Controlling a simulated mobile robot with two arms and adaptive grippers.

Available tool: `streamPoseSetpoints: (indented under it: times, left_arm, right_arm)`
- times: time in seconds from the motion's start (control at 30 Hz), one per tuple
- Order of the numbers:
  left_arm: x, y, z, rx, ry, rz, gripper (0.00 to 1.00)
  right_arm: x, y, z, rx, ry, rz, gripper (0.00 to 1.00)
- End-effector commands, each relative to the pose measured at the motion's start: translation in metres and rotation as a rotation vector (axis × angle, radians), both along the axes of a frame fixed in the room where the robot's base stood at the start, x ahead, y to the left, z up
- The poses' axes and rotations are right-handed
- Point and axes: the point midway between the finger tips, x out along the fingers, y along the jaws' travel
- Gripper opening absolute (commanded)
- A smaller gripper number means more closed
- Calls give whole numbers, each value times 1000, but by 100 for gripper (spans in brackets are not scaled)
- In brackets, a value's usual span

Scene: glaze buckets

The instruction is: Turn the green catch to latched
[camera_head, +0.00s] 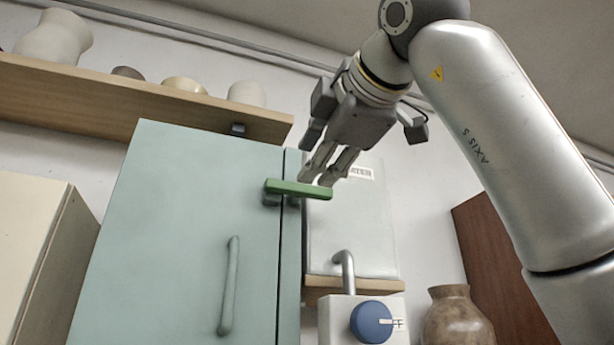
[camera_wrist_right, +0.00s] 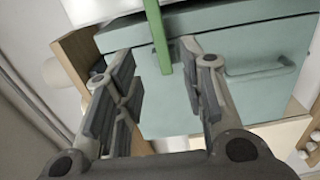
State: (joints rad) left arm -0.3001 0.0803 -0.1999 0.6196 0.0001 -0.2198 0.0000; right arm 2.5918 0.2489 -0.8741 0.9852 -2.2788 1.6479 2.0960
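The green catch (camera_head: 298,189) is a bar on the pale green cabinet (camera_head: 180,230), near the upper right of its door. In the head view it lies nearly level and crosses the dark door seam. My right gripper (camera_head: 318,179) is at the right part of the catch, fingers pointing down towards it. In the right wrist view the gripper (camera_wrist_right: 165,70) is open, and the catch (camera_wrist_right: 157,35) shows between its two separated fingers. No contact can be made out. My left gripper is not in view.
A wooden shelf (camera_head: 90,98) with several pots runs above the cabinet. The door handle (camera_head: 229,285) is below the catch. A white box with a blue knob (camera_head: 371,322) and a brown vase (camera_head: 456,318) stand at lower right.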

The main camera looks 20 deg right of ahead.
Motion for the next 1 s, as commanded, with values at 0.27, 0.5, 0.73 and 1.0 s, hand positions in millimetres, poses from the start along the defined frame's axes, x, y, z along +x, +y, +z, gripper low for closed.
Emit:
streamPoseSetpoints:
  times: [0.27,0.5,0.73,1.0]
  left_arm:
    - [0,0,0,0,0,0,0]
    - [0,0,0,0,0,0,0]
    - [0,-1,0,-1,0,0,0]
    - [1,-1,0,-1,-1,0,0]
  right_arm:
    - [-34,-1,0,1,1,0,38]
    - [-38,-1,-1,1,1,0,38]
    - [-37,-1,-1,1,1,0,38]
    - [-37,-1,-1,1,1,0,38]
